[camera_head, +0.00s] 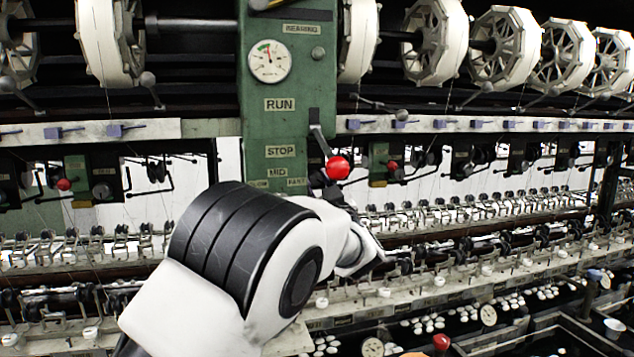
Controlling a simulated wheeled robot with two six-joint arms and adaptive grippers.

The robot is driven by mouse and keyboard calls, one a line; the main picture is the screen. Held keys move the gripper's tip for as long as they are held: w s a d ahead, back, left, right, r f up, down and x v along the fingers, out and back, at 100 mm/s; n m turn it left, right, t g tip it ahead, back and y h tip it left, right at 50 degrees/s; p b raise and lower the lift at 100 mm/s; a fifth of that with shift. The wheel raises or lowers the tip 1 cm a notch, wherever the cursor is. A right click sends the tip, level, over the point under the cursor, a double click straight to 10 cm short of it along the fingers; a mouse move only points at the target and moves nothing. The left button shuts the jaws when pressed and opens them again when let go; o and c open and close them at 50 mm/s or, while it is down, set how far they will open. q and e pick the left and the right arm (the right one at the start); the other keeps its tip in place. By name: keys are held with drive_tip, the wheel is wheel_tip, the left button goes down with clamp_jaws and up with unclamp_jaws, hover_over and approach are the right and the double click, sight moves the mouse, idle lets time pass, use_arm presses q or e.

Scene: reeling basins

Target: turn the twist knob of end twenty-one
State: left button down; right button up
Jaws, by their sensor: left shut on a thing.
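My left arm comes in from the lower left. No end number can be read, so I cannot tell which end this is. Small white round knobs (384,292) sit along the rail below. My right gripper is not in view.
A green post (281,133) carries a gauge (269,61), RUN and STOP plates and a red-balled lever (338,168), close above my wrist. White reels (505,46) line the top. Basins with white cocoons (425,325) lie at lower right.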

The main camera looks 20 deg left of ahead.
use_arm(q)
drive_tip(key=m+t+h, duration=0.1)
drive_tip(key=m, duration=0.2)
drive_tip(key=shift+a, duration=0.1)
drive_tip(key=c, duration=0.8)
unclamp_jaws()
drive_tip(key=shift+w+a+f, duration=0.1)
drive_tip(key=shift+w, duration=0.1)
